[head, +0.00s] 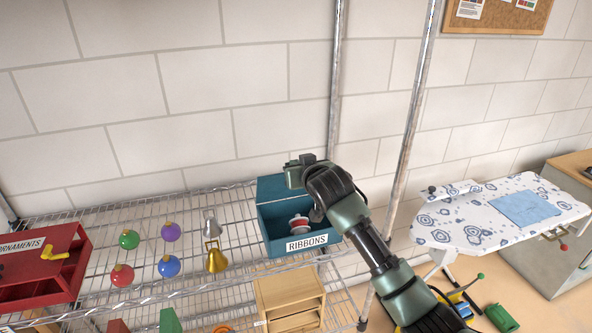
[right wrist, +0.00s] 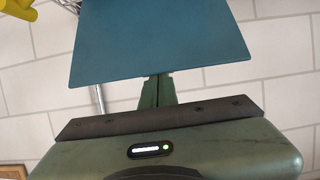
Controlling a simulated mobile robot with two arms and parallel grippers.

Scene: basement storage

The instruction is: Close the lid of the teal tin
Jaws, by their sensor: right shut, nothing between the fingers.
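The teal tin (head: 269,241) labelled RIBBONS stands on the wire shelf in the head view. Its lid (head: 270,187) is open and raised at the back. A small white and red item (head: 299,224) sits inside. My right gripper (head: 296,172) is at the lid's upper right edge, with its arm reaching over the right side of the tin. In the right wrist view the teal lid (right wrist: 158,45) fills the upper middle, just beyond the shut, empty fingers (right wrist: 157,90). I cannot tell whether they touch it. My left gripper is not in view.
Several ornaments and bells (head: 216,259) lie on the shelf (head: 150,290) left of the tin. A red ORNAMENTS box (head: 70,240) is at far left. A wooden drawer unit (head: 290,299) stands below. A metal post (head: 411,130) rises right of my right arm.

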